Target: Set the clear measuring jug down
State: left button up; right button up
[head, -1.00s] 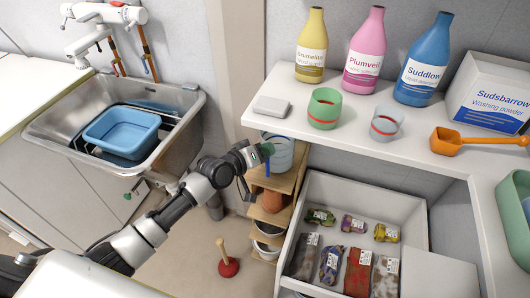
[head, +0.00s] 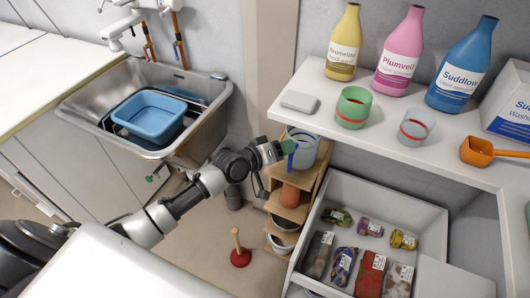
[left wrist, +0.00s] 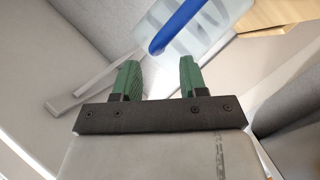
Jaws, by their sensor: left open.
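The clear measuring jug (head: 308,150), pale bluish with a blue handle (head: 292,160), stands on the top of a small wooden shelf unit (head: 301,191) below the white counter. My left gripper (head: 287,147) is at the handle side of the jug and partly covers it in the head view. In the left wrist view the green fingers (left wrist: 159,78) are spread with nothing between them. The jug (left wrist: 190,35) and its blue handle (left wrist: 176,26) lie just beyond the fingertips there, apart from them. My right gripper is out of view.
The white counter (head: 292,116) overhangs close to the jug, carrying bottles, cups and an orange scoop (head: 490,151). An open drawer (head: 345,187) with several packets is right of the shelf. A sink (head: 86,100) with a blue tub (head: 148,115) is left. A plunger (head: 240,256) stands on the floor.

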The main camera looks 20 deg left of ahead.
pick_arm(q)
jog(key=v, duration=0.9)
jog(key=shift+s+a, duration=0.2)
jog(key=shift+s, duration=0.1)
jog(key=s+a+f+g+y, duration=0.1)
jog(key=a+f+y, duration=0.15)
jog(key=f, duration=0.65)
jog(key=s+a+f+g+y, duration=0.1)
jog(key=a+f+y, duration=0.15)
jog(key=f, duration=0.55)
jog(key=s+a+f+m+g+y, duration=0.1)
jog(key=s+f+g, duration=0.1)
jog(key=s+f, duration=0.4)
jog(key=s+a+f+g, duration=0.1)
jog(key=s+f, duration=0.2)
jog(key=f, duration=0.6)
jog(key=s+d+f+m+g, duration=0.1)
jog(key=s+f, duration=0.4)
jog(key=s, duration=0.5)
jog(key=s+d+f+m+g+y, duration=0.1)
jog(key=s+f, duration=0.4)
jog(key=s, duration=0.5)
jog(key=s+d+f+m+g, duration=0.3)
jog(key=s+d+f+g, duration=0.1)
jog(key=s, duration=0.6)
notch_tip(320, 180, down, 2)
jog(key=shift+s+d+f+g+y, duration=0.15)
jog(key=shift+s+d+g+y, duration=0.15)
jog(key=shift+g, duration=0.3)
jog(key=shift+w, duration=0.1)
